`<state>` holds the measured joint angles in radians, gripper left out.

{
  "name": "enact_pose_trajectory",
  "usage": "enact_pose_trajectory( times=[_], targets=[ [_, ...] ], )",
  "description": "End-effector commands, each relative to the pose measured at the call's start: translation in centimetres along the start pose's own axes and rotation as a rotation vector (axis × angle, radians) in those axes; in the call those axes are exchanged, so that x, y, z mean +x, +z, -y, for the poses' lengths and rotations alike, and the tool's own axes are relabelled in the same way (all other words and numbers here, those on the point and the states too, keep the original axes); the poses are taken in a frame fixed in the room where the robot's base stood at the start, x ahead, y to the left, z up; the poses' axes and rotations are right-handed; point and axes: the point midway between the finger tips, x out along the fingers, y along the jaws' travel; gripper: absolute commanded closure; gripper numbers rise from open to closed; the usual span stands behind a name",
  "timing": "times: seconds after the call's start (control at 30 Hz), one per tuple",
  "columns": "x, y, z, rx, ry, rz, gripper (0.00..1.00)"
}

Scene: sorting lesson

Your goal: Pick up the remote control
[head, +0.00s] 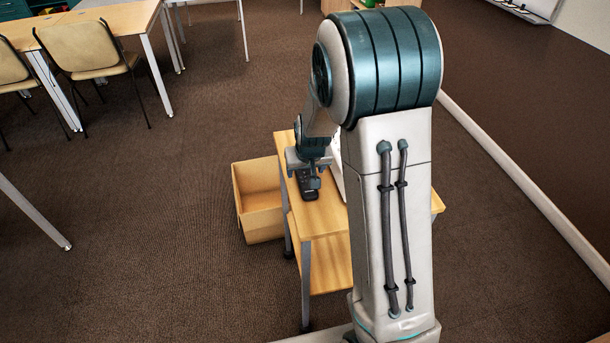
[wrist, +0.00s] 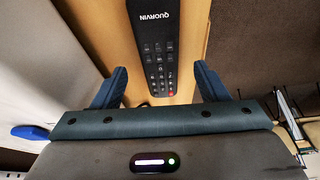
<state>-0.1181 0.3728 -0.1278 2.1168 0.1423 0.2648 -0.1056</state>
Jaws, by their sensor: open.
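The remote control (wrist: 157,60) is black with small buttons, one of them red, and the word QUORVIN on it. It lies on the wooden table top (wrist: 190,92). In the head view the remote (head: 308,189) shows partly, below and beside my gripper (head: 309,178). In the wrist view my gripper (wrist: 160,88) is open, with one blue finger on each side of the remote's near end. Neither finger visibly touches it. I cannot tell the exact height of the fingers over the table.
A pale object (head: 337,165) stands on the small table (head: 322,218), mostly hidden by my arm. A wooden box (head: 258,200) sits on the floor left of the table. Chairs (head: 85,50) and larger tables (head: 115,18) stand at the upper left. The floor between is clear.

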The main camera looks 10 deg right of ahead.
Motion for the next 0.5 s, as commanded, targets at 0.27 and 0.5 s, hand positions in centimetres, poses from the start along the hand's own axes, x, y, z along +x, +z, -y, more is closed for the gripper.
enact_pose_trajectory(
  times=[0.27, 0.5],
  targets=[
    [2.4, 0.0, 0.0, 0.0, 0.0, 0.0, 0.33],
    [2.5, -0.1, 0.0, 0.0, 0.0, -0.001, 0.35]
  ],
)
